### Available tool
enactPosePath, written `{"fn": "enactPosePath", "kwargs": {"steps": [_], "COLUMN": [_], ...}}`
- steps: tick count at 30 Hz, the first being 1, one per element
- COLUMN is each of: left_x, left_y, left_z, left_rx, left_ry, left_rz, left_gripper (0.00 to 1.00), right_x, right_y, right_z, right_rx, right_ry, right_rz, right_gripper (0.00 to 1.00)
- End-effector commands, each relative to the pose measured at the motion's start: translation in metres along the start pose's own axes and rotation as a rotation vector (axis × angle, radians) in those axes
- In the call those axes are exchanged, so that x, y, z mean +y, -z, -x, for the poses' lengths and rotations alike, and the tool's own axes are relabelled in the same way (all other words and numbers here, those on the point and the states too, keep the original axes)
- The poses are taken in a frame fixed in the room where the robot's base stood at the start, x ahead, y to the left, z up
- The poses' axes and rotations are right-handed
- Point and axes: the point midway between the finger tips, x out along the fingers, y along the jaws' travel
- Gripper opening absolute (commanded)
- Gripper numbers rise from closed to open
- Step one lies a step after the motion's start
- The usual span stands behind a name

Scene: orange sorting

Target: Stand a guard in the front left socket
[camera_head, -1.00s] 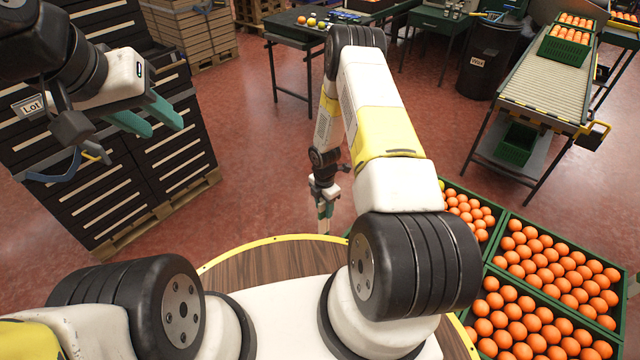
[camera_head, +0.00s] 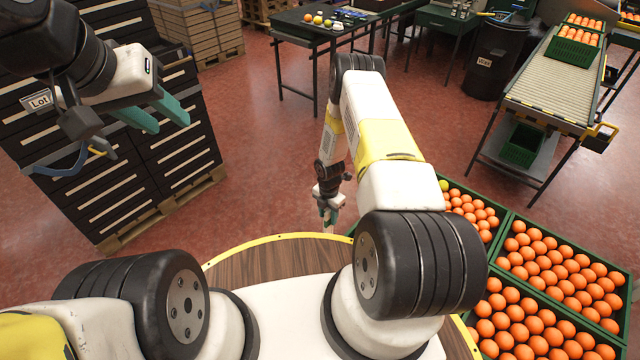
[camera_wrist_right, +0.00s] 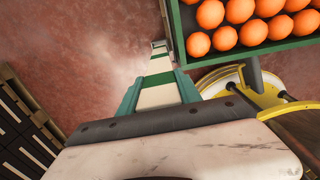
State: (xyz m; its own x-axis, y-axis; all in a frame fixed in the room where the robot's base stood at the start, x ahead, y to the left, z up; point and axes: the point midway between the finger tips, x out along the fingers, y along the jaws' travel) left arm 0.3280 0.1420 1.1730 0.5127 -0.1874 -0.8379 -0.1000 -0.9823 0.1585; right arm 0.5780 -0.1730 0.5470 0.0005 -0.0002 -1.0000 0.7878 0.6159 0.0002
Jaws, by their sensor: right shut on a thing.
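My right gripper (camera_head: 329,214) hangs low over the red floor, just beyond the yellow-edged wooden deck. In the right wrist view its green fingers (camera_wrist_right: 157,97) are shut on a white post with green bands, the guard (camera_wrist_right: 159,67). The guard points away from the wrist, its far end over bare floor. In the head view only a small pale bit of it shows below the fingers. My left gripper (camera_head: 172,124) is raised at the upper left, its green fingers apart and empty. I cannot make out the front left socket in either view.
Green crates of oranges (camera_head: 505,246) stand at the right; one crate (camera_wrist_right: 188,52) lies close beside the guard in the wrist view. A black drawer cabinet (camera_head: 175,150) on a pallet stands left. A roller conveyor (camera_head: 550,90) is at the back right. The middle floor is open.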

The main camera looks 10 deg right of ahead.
Motion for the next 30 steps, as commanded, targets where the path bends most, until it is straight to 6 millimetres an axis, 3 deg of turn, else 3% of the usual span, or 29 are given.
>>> {"fn": "enactPosePath", "kwargs": {"steps": [30], "left_x": [0.000], "left_y": [0.000], "left_z": [0.000], "left_rx": [0.000], "left_ry": [0.000], "left_rz": [0.000], "left_gripper": [0.36], "right_x": [0.000], "right_y": [0.000], "right_z": [-0.072], "right_rx": [0.001], "right_ry": [0.001], "right_rz": [-0.001], "right_gripper": [0.00]}}
